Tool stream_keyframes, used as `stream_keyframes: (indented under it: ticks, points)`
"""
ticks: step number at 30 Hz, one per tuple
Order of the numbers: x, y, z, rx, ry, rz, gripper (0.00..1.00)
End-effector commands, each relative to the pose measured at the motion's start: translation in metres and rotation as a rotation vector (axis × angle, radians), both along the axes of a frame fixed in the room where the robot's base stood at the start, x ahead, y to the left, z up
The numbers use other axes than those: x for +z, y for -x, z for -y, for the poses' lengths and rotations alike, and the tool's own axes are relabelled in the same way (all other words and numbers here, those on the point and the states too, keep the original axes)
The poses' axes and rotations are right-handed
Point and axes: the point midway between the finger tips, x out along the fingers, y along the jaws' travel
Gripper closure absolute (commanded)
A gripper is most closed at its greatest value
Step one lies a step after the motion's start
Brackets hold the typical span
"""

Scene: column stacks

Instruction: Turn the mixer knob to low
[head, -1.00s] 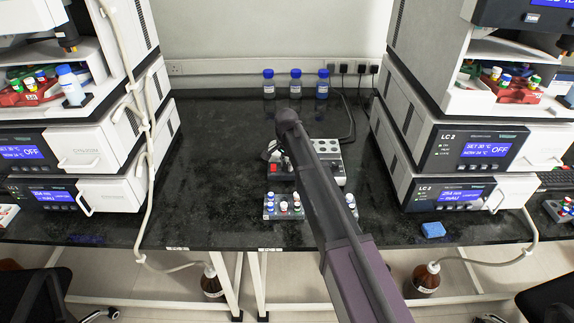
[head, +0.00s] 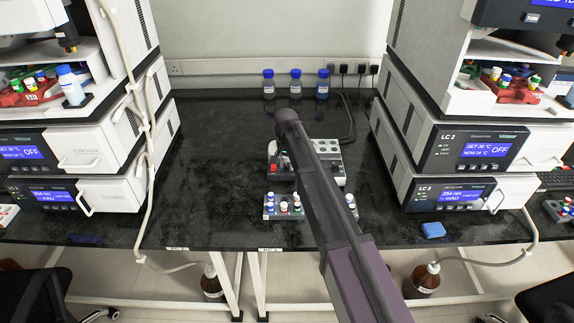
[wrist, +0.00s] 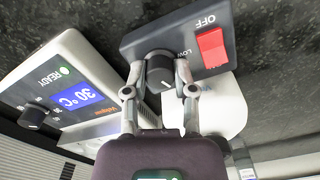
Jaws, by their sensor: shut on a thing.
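The mixer has a dark grey control panel (wrist: 133,46) with a black round knob (wrist: 160,72), a red switch (wrist: 212,48) and the labels OFF and LOW. My gripper (wrist: 160,78) is shut on the knob, one finger on each side. A pale pointer line shows on the knob, on the side away from the LOW label; its exact setting is hard to read. In the head view the mixer's red switch (head: 281,168) shows beside my arm, which hides most of the gripper and knob.
A heater unit with a 30 °C display (wrist: 70,99) stands close left in the wrist view. In the head view, a vial rack (head: 284,213) sits in front, a blue sponge (head: 432,230) lies to the right, and blue-capped bottles (head: 295,84) stand behind.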

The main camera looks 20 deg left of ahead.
Motion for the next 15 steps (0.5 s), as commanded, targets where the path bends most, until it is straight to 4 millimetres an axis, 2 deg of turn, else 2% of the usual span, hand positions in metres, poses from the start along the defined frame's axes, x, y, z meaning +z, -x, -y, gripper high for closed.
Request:
stream_keyframes:
  ticks: [15]
  points:
    - [-0.0002,0.0005,0.0002,0.492,0.001,-0.001,1.0]
